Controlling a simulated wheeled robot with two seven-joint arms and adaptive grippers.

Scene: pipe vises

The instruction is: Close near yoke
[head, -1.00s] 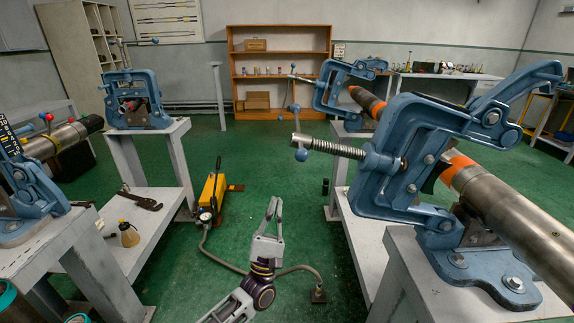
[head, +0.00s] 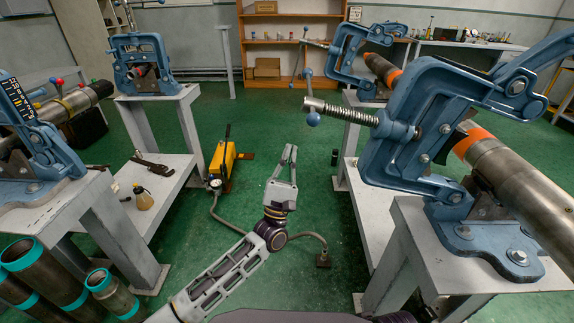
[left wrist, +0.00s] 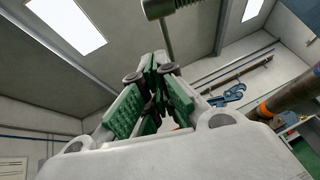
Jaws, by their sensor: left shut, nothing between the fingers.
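The near vise (head: 470,235) is blue and bolted to a grey stand at the right of the head view. Its yoke (head: 400,125) is swung over and tilted, with its screw (head: 342,112) pointing left. A steel pipe (head: 515,175) with an orange band lies at this vise. My left gripper (head: 287,165) is shut and empty, pointing away over the floor, left of the yoke in the picture and apart from it. In the left wrist view its green-padded fingers (left wrist: 155,95) show, with a threaded screw (left wrist: 165,7) above them. My right gripper is not in view.
A farther blue vise (head: 345,60) stands behind the near one. Two more vises stand on the left, one at the back (head: 140,60) and one close (head: 50,155). A yellow pump (head: 222,165) and its hose are on the green floor. Pipes with teal ends (head: 45,275) stand lower left.

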